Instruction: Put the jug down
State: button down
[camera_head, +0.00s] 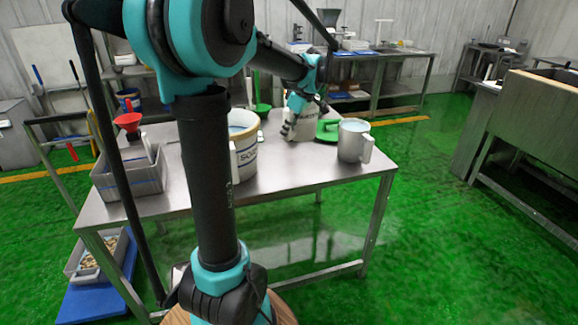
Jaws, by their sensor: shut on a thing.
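A grey jug (352,142) with pale contents and a handle on its right side stands upright at the right end of the metal table (262,185). My gripper (288,130) is left of it, apart from it, at a white container with dark lettering (312,127). The gripper appears shut on this white container, which looks upright near the table's back edge. The finger contact is small and partly hidden by the arm. I cannot tell whether the container's base touches the table.
A white bucket with lettering (244,155) stands mid-table, partly behind my arm. A grey bin (130,180) with a red funnel (127,121) is at the left. A green round item (327,130) lies between container and jug. The table's front right is clear.

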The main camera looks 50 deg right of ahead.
notch_tip(320, 180, down, 14)
dwell(0.6)
jog(key=c, duration=1.4)
grip_release()
jog(key=shift+f, duration=0.1)
jog(key=v, duration=1.2)
jog(key=shift+w, duration=0.1)
